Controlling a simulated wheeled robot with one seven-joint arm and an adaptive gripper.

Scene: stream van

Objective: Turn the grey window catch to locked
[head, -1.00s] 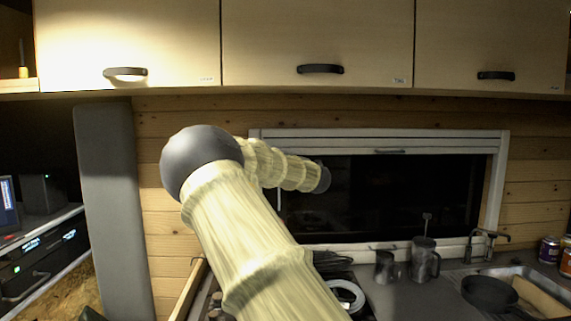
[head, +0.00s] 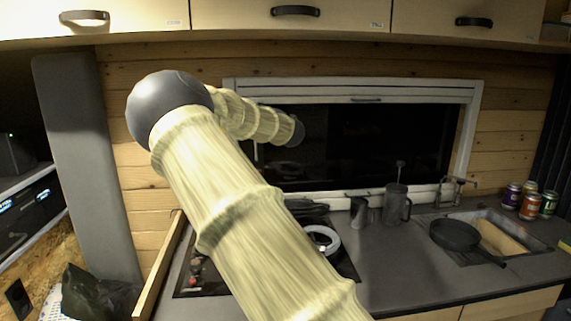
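The window (head: 350,150) is a dark pane in a white frame (head: 468,130) on the wood-panelled wall. I cannot make out a grey catch on it; the left part of the frame and pane is partly behind my arm. My arm rises from the bottom of the head view, bends at a dark round elbow at the left and reaches back toward the window's left part. It ends in a dark rounded joint in front of the pane. My gripper does not show beyond that joint, so its fingers and any contact are hidden.
A dark jug (head: 396,205) and a mug (head: 359,211) stand on the counter below the window. A tap (head: 450,192), a sink with a pan (head: 455,235) and several cans (head: 530,202) are at the right. Cupboards (head: 290,30) hang above. A grey padded column (head: 85,165) stands left.

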